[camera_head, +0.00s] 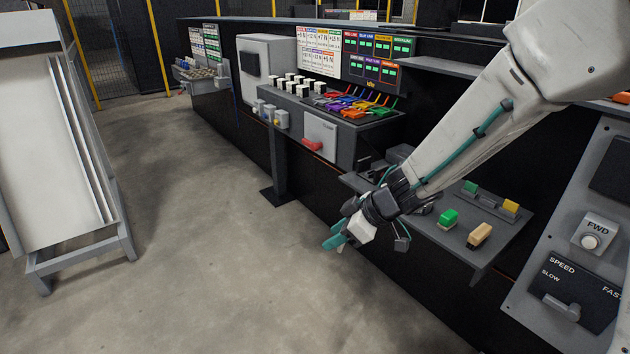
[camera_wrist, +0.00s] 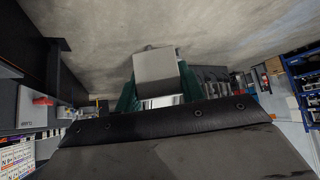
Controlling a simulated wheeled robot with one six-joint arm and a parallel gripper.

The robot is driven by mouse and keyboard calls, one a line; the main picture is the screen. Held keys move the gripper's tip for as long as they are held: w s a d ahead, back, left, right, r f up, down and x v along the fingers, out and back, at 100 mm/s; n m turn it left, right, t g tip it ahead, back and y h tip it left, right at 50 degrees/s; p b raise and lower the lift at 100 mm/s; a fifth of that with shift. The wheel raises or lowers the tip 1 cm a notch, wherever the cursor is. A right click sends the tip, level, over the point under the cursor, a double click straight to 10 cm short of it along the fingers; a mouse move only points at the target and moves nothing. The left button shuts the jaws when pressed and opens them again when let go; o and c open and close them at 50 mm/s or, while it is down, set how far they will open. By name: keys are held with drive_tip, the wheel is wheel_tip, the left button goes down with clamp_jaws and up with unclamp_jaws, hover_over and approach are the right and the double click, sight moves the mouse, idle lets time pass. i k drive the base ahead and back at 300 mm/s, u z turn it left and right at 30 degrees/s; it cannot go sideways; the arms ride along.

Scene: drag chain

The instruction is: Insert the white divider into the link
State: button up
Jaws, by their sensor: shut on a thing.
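My gripper (camera_head: 338,236) has teal fingers and hangs in front of the dark bench, above the floor. In the wrist view its fingers (camera_wrist: 157,88) are shut on a pale block between them. I take this block for the white divider (camera_wrist: 155,66); it looks light grey in the shade. In the head view a white part shows at the gripper, but I cannot tell whether it is the divider or the gripper's body. I cannot make out the link for certain. Dark parts (camera_head: 376,171) lie on the low shelf behind my wrist, partly hidden by it.
The low grey shelf (camera_head: 472,257) carries a green block (camera_head: 448,218) and a tan block (camera_head: 480,234). A control panel (camera_head: 596,205) is at right.

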sight(364, 171)
drive_tip(key=u, duration=1.4)
drive_tip(key=i, duration=1.65)
drive_tip(key=z, duration=2.45)
drive_tip(key=i, duration=0.5)
drive_tip(key=z, duration=0.05)
